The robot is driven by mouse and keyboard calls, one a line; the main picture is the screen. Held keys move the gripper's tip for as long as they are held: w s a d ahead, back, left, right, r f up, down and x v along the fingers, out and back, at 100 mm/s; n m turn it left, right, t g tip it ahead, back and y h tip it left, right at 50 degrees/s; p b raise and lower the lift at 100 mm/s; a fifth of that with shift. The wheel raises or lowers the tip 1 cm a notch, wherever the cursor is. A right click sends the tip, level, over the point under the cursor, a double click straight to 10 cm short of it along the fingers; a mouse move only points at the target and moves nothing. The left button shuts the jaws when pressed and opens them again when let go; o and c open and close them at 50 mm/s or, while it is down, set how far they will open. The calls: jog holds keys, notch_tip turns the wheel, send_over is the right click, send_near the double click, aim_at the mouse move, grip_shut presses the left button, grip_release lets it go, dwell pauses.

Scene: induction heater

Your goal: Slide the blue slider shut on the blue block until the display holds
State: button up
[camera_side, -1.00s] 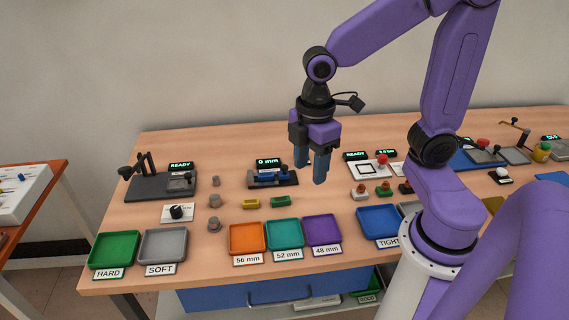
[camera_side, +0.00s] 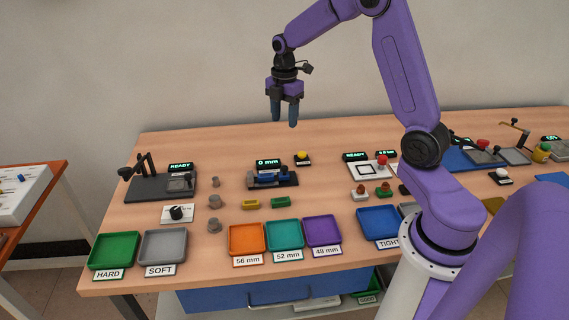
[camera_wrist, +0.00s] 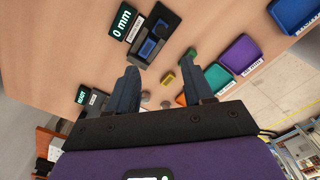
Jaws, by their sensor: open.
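The measuring device (camera_side: 289,183) is a dark base on the table below my gripper, with a display (camera_side: 268,162) reading 0 mm. A blue block (camera_side: 265,178) lies on it, and the blue slider (camera_side: 284,173) stands to its right. Whether they touch is too small to tell. In the wrist view the display (camera_wrist: 122,22) also reads 0 mm, and blue parts show on the device, the block (camera_wrist: 149,47) and the slider (camera_wrist: 161,28). My gripper (camera_side: 285,120) is open and empty, high above the device, its fingers pointing down; they also show in the wrist view (camera_wrist: 160,68).
Grey pieces (camera_side: 214,202) stand to the left.

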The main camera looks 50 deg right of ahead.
aim_at(285, 167)
notch_tip(285, 167, down, 17)
jog(key=shift+r, duration=0.1)
dwell(0.4)
